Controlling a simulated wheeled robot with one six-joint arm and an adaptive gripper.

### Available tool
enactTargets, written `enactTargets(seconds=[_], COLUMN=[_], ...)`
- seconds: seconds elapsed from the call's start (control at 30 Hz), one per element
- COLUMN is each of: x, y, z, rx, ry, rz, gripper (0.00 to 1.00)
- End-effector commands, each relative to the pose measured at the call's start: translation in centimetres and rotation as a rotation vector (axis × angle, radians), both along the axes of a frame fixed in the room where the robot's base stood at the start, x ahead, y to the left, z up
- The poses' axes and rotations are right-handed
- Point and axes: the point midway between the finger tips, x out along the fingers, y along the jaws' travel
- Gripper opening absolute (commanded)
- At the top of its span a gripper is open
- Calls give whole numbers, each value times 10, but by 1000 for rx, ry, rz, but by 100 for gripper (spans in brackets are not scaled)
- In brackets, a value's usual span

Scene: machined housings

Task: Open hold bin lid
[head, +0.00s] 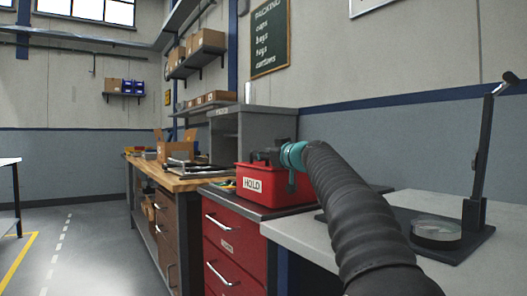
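The red hold bin (262,192), with a white HOLD label on its front, sits on top of a red drawer cabinet. A dark piece shows along its top; whether the lid is shut or raised is hard to tell at this size. My arm, in a black ribbed sleeve, reaches from the bottom right to the bin's right end. Its teal wrist is at the bin's upper right and covers that corner. My gripper is mostly hidden by the wrist; only a small dark part shows against the bin, and its fingers cannot be made out.
The red drawer cabinet (228,247) stands between a wooden workbench (190,184) on the left and a light table (300,231) on the right. A grey cubby (254,123) stands behind the bin. A dark stand (474,214) with a round clear dish (436,230) is at right.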

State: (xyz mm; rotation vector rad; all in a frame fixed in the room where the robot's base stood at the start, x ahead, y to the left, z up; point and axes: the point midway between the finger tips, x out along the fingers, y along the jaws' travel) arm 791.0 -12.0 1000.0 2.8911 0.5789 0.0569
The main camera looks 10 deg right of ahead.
Motion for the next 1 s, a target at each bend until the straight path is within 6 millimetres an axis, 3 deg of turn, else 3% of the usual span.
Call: enactTargets(seconds=[0.37,0.5,0.53,1.0], x=[5,5,5,5], y=[2,2,2,4], z=[0,0,0,7], rx=[0,0,0,56], ry=[0,0,0,23], rz=[0,0,0,5], gripper=[37,2,0,0])
